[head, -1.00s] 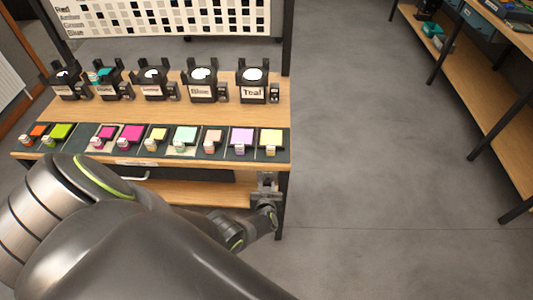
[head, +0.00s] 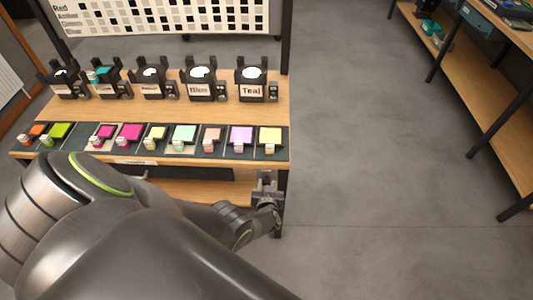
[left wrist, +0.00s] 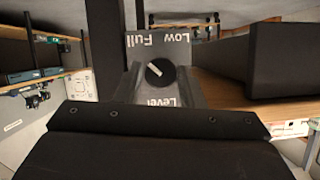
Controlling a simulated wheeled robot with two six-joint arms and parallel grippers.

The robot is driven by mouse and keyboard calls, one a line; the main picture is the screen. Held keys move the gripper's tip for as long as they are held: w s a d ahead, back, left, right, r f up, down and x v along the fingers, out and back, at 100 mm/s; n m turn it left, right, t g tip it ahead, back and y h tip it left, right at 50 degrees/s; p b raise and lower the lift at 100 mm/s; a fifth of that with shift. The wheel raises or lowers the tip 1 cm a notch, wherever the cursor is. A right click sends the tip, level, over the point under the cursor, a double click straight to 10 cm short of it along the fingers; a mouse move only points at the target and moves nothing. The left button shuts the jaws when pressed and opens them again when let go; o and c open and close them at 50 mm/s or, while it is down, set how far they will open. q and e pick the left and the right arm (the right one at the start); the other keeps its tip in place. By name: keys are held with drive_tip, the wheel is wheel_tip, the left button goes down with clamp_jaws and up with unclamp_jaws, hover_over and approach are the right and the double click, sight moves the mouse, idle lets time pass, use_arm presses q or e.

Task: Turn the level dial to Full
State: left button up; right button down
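The level dial (left wrist: 159,72) is a round black knob with a pale pointer on a grey plate (left wrist: 133,58). In the left wrist view the plate's words look upside down: Full at upper left, Low at upper right, Level below. The pointer is slanted, one end towards the upper left; its exact setting is hard to tell. In the head view my left gripper (head: 266,190) is by the bench's front right corner; the dial cannot be made out there. My right gripper is out of view.
A second bench (head: 455,75) stands at the right. The grey floor between is clear.

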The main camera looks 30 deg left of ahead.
use_arm(q)
drive_tip(key=shift+o, duration=1.4)
drive_tip(key=p+v, duration=0.9)
drive_tip(key=v, duration=0.8)
drive_tip(key=shift+p, duration=0.4)
drive_tip(key=shift+s+r, duration=0.1)
drive_tip(key=shift+r, duration=0.05)
